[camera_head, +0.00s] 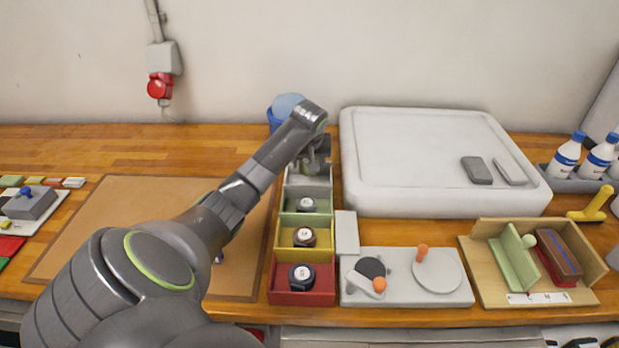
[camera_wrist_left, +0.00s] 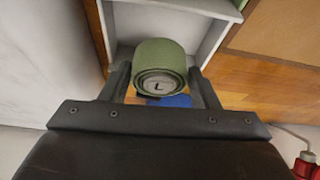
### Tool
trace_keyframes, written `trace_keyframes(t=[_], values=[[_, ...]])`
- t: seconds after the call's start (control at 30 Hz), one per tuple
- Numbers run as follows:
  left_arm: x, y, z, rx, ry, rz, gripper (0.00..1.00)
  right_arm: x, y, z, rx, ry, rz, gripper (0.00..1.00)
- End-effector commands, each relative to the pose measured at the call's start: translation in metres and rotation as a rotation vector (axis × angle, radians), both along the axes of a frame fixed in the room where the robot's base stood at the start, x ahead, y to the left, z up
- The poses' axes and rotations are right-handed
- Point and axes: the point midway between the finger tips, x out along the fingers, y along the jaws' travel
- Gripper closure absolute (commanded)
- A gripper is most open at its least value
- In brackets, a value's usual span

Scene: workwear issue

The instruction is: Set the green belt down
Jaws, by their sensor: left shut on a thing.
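My left gripper (camera_head: 314,165) is at the far, pale grey compartment (camera_head: 293,182) of a row of coloured bins. In the left wrist view, the left gripper (camera_wrist_left: 162,90) is shut on a rolled green belt (camera_wrist_left: 160,58). The belt's grey end face, marked L, points to the camera. The belt is between the pale walls of the compartment (camera_wrist_left: 209,42) or just above it; I cannot tell whether it touches the floor. In the head view the gripper hides the belt. My right gripper is not in view.
The nearer green bin (camera_head: 288,219), yellow bin (camera_head: 283,240) and red bin (camera_head: 325,294) each hold one roll. A large white tray (camera_head: 400,150) stands close on the right, a blue bin (camera_head: 273,121) behind. A brown mat (camera_head: 110,225) lies left.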

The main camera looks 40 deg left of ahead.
Motion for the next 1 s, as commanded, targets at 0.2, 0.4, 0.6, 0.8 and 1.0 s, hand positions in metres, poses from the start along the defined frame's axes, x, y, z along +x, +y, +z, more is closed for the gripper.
trace_keyframes(t=[0.2, 0.4, 0.6, 0.8, 1.0], values=[[0.0, 0.0, -0.023, 0.0, 0.0, 0.0, 0.74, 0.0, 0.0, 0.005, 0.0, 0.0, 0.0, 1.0], [0.0, 0.0, -0.051, -0.001, 0.0, 0.001, 0.74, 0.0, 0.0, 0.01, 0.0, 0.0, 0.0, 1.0], [0.0, 0.0, -0.057, 0.001, -0.003, 0.0, 0.74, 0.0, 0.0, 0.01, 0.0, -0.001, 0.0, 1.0], [0.0, 0.0, -0.059, 0.001, -0.001, 0.0, 0.74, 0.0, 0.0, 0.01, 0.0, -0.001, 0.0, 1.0], [0.0, 0.0, -0.06, 0.001, -0.001, 0.0, 0.23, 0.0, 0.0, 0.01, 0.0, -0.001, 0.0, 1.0]])
